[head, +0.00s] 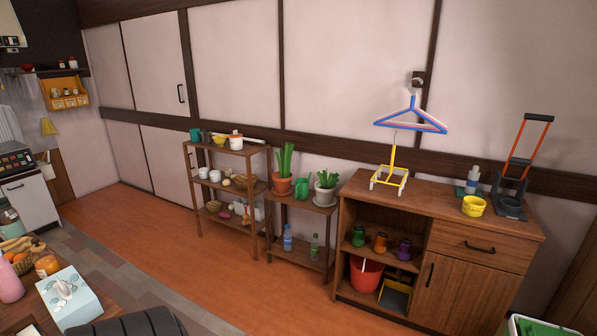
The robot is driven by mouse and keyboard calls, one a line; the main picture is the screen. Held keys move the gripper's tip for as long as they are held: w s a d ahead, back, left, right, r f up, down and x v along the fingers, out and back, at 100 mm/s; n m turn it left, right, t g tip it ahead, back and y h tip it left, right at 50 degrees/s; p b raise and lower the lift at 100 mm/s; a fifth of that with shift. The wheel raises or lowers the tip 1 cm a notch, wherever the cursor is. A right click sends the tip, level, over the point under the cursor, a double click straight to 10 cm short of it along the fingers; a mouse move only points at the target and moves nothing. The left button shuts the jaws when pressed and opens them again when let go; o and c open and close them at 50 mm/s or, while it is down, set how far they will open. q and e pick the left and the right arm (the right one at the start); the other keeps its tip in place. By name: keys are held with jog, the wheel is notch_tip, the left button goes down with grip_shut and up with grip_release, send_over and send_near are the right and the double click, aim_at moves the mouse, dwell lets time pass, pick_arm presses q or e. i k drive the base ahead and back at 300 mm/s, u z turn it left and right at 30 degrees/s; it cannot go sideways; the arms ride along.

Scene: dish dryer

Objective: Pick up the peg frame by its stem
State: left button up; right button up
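What looks like the peg frame (388,180) is at the left end of the wooden cabinet's top. It has a white and yellow lower frame and an upright yellow stem with a pale hook-like top. The stem's top comes close under a blue and pink hanger (410,122) on the wall hook (417,81). I cannot tell whether they touch, or whether the frame rests on the cabinet or hangs just above it. Neither of my grippers is in view.
The cabinet (455,213) also carries a yellow cup (473,206), a grey-white bottle (472,181) and a dark stand with red uprights (522,170). A low shelf with potted plants (283,170) stands to its left. The orange floor (200,262) in front is clear.

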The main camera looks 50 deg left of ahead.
aim_at(401, 185)
jog(key=u, duration=1.2)
